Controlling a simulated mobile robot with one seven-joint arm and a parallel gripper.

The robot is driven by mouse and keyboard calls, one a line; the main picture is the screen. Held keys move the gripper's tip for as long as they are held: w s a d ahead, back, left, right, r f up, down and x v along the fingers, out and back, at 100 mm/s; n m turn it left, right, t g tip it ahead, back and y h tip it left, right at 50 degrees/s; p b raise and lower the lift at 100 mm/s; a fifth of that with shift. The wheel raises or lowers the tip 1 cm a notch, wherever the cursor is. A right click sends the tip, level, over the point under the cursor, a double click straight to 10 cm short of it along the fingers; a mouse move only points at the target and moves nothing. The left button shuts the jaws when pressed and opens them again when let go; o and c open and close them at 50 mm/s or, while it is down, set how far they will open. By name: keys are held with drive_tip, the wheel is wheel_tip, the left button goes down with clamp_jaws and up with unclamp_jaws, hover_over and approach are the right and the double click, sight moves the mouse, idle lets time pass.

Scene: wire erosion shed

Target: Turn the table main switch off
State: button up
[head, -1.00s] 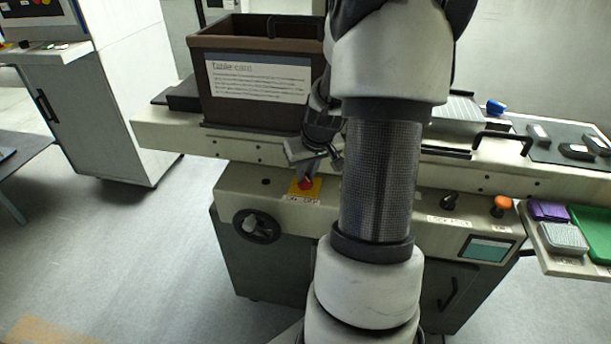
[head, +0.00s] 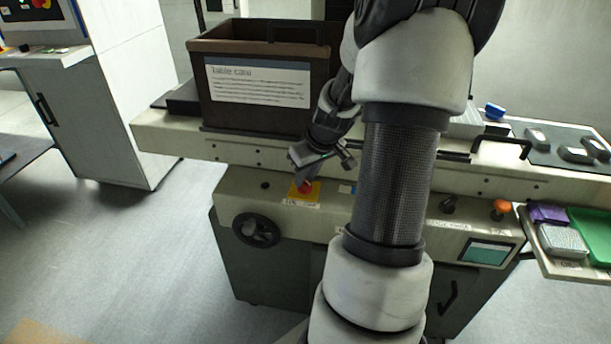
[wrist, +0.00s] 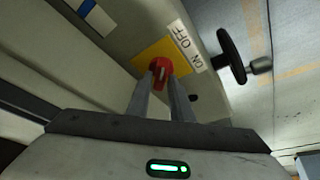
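The table main switch is a red rotary knob (head: 305,187) on a yellow plate (head: 315,193), on the machine's front panel left of my arm. In the wrist view the red knob (wrist: 158,67) sits on its yellow plate (wrist: 147,58), beside a white label (wrist: 185,45) reading OFF and ON. My gripper (wrist: 161,76) has its two fingers on either side of the knob's raised bar, tips at the knob. A gap shows between the fingers; I cannot tell whether they press the bar. My gripper is also just above the knob in the head view (head: 303,178).
A black handwheel (head: 256,228) is left of and below the switch. A brown crate (head: 262,116) stands on the table above. A black knob (head: 448,204), an orange knob (head: 501,208) and a small screen (head: 487,252) are right of my arm.

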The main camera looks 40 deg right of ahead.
drive_tip(key=shift+o, duration=1.1)
drive_tip(key=p+v, duration=0.4)
drive_tip(key=v, duration=1.3)
drive_tip(key=shift+r, duration=0.25)
